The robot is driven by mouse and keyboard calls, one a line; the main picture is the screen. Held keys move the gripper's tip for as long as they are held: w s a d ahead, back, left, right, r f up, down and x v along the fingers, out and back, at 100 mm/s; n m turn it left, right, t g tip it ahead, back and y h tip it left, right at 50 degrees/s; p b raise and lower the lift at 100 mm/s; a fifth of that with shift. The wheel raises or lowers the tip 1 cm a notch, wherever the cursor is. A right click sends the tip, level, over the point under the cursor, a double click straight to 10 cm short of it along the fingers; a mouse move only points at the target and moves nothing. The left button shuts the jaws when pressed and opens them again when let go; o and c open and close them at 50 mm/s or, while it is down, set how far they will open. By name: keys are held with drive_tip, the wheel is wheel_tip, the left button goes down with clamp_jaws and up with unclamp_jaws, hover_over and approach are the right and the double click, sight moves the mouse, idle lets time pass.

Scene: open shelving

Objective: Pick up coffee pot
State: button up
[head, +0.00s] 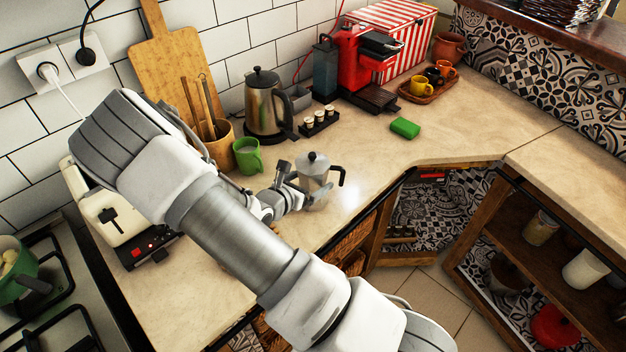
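The coffee pot (315,176) is a silver moka pot with a black knob and a black handle on its right side. It stands upright on the beige countertop near the front edge. My gripper (294,187) is at the left side of the pot, level with its body. Its fingers overlap the pot's left edge in this view. I cannot tell whether they touch the pot, or whether they are open or shut. My arm crosses the picture from the lower right and hides part of the counter.
A green mug (247,156), a steel kettle (265,105) and a tray of small cups (319,121) stand behind the pot. A red coffee machine (362,65) is farther back. A toaster (112,215) is at left. The counter right of the pot is clear up to a green sponge (405,128).

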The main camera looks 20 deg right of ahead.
drive_tip(key=shift+w+d+f, duration=0.1)
drive_tip(key=shift+w+d, duration=0.1)
drive_tip(key=shift+d, duration=0.05)
clamp_jaws()
idle(0.3)
